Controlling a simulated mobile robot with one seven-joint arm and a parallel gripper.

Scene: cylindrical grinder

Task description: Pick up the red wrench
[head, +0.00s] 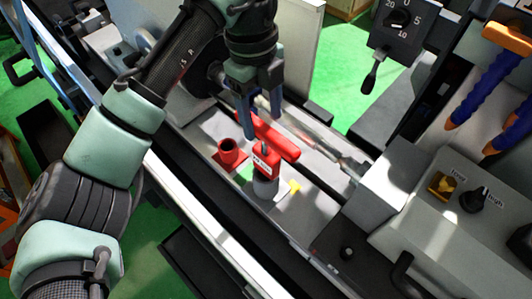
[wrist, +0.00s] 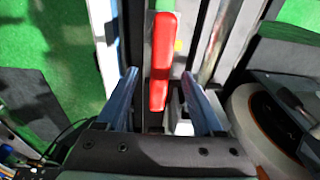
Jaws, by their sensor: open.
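The red wrench (head: 280,140) shows as a long red bar slanting across the grinder's bed, its upper-left end by my gripper's fingers. In the wrist view the red wrench (wrist: 161,60) runs lengthwise, its near end between my two blue fingers with gaps on both sides. My gripper (head: 263,118) points down, open, at the wrench's upper-left end; it also shows open in the wrist view (wrist: 159,85). I cannot tell how far the fingertips are above the wrench. Part of the wrench's upper-left end is hidden by the fingers.
A small red cup (head: 231,157) stands left of the wrench. A bottle with a red labelled top (head: 266,163) stands just below it, close by. A metal shaft (head: 318,140) runs along the right. The control box (head: 440,190) is at right.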

